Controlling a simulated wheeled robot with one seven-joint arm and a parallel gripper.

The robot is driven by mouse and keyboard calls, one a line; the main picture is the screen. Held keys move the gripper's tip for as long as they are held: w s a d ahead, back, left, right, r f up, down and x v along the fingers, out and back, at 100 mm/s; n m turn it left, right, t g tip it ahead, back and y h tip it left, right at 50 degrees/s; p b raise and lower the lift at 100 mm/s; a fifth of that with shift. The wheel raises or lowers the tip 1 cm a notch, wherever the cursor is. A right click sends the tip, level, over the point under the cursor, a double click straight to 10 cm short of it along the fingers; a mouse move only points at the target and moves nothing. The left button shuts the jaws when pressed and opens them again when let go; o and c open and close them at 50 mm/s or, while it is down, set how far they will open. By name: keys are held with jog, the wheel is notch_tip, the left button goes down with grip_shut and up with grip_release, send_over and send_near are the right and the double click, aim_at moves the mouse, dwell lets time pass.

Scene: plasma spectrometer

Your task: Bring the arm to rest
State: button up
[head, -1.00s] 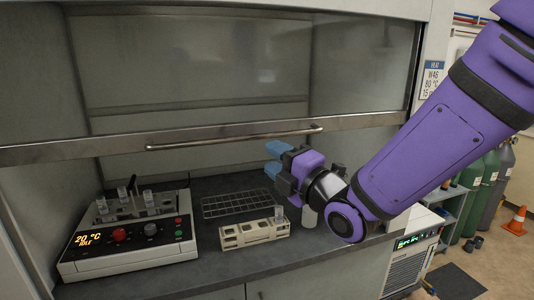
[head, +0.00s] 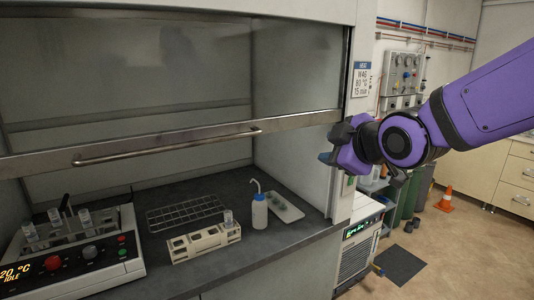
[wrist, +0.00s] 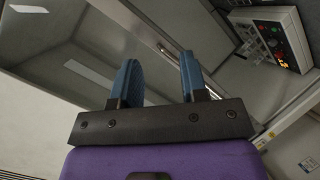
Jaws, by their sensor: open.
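My purple arm reaches in from the right in the head view. My gripper (head: 328,158) is held in the air in front of the right edge of the fume hood, clear of the bench. In the wrist view my gripper (wrist: 160,80) shows two blue fingers standing apart with nothing between them. The fume hood's sash handle (head: 165,147) runs across to the left of my gripper. The heating block (head: 75,250) stands inside at the left, its display reading 20 °C IDLE, with several vials in it.
A cream rack (head: 204,241) with a vial, a wire rack (head: 185,213), a wash bottle (head: 259,211) and a white tray (head: 286,207) are on the hood bench. Gas cylinders (head: 408,195) and an orange cone (head: 445,200) stand at right. Open floor lies there.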

jog(key=s+d+f+m+g+h, duration=0.1)
jog(key=s+d+m+g+h, duration=0.4)
jog(key=s+d+m, duration=1)
jog(key=s+d+g, duration=0.2)
jog(key=s, duration=0.4)
jog(key=shift+d+f+m, duration=0.3)
dwell(1.0)
